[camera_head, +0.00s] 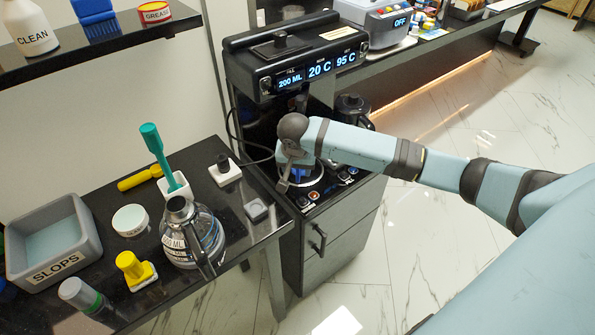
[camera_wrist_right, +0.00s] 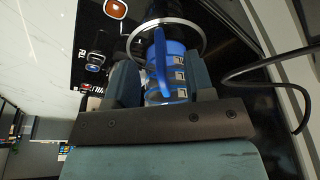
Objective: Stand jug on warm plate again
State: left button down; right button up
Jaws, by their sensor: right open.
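A clear glass jug (camera_head: 190,235) with a metal collar, a dark handle and a printed scale stands upright on the dark table at the left. My right gripper (camera_head: 290,178) is open over the front counter of the dispenser (camera_head: 295,75), well away from that jug. A round plate with a silver ring (camera_head: 312,182) lies beside it, partly hidden by my arm. In the right wrist view a blue part (camera_wrist_right: 165,65) with a silver ring (camera_wrist_right: 200,38) shows between or beyond my gripper's fingers (camera_wrist_right: 162,85); I cannot tell whether they touch it. My left gripper is not in view.
A black-lidded jug (camera_head: 352,106) stands behind my arm. Around the glass jug are the SLOPS tub (camera_head: 88,240), a yellow stamp-like piece (camera_head: 132,266), a teal-handled brush (camera_head: 153,145) and a white knob block (camera_head: 225,172). A black cable (camera_head: 230,120) hangs beside the dispenser.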

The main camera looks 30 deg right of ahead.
jog(key=p+v, duration=0.1)
jog(key=v, duration=0.7)
jog(key=shift+r, duration=0.35)
jog(key=shift+s+f, duration=0.1)
jog(key=shift+s, duration=0.05)
